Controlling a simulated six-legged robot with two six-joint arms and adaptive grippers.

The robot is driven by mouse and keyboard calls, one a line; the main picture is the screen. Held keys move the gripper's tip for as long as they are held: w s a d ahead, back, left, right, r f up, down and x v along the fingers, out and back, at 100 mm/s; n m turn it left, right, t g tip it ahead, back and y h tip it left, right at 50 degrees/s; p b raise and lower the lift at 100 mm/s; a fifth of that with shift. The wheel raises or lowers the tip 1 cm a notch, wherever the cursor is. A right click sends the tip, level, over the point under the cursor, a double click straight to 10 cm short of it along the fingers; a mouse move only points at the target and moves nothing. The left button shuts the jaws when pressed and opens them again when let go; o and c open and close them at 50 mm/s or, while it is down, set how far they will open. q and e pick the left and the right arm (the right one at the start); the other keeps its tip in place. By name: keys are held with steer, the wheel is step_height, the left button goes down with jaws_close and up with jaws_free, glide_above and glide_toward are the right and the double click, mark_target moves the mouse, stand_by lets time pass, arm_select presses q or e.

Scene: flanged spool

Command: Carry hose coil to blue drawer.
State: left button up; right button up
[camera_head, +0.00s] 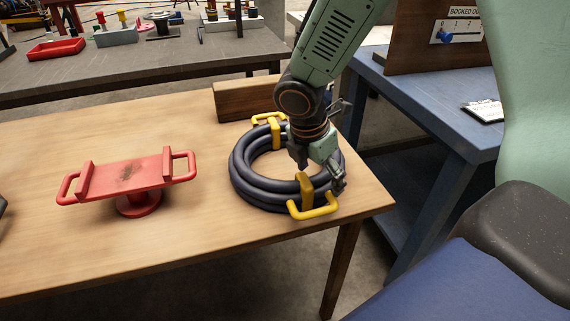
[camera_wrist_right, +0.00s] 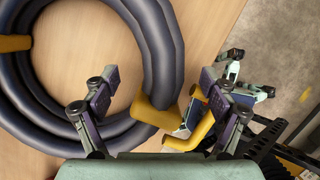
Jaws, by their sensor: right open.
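The hose coil (camera_head: 250,180) is a dark ring of stacked loops lying flat near the wooden table's right end. It has yellow straps and yellow handles at its far and near sides. My right gripper (camera_head: 318,172) is low over the coil's right side, by the near yellow strap (camera_head: 306,190) and handle (camera_head: 318,209). In the right wrist view, its open fingers (camera_wrist_right: 158,80) straddle part of the coil (camera_wrist_right: 160,45), with the yellow strap (camera_wrist_right: 156,113) between them. Contact cannot be told. I cannot make out a blue drawer. My left gripper is not clearly seen.
A red two-handled stand (camera_head: 128,176) is left of the coil on the wooden table (camera_head: 60,245). A wooden block (camera_head: 243,98) lies behind the coil. A blue bench (camera_head: 425,110) stands to the right, bearing a brown board and clipboard. A grey bench (camera_head: 160,62) is behind.

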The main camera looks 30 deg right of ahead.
steer(key=shift+f, duration=0.3)
steer(key=shift+s+d, duration=0.2)
steer(key=shift+d, duration=0.25)
steer(key=shift+w+a, duration=0.15)
steer(key=shift+a, duration=0.25)
steer(key=c, duration=0.4)
steer(key=shift+d, duration=0.25)
steer(key=c, duration=0.4)
steer(key=shift+a, duration=0.1)
jaws_close()
steer(key=shift+r, duration=0.1)
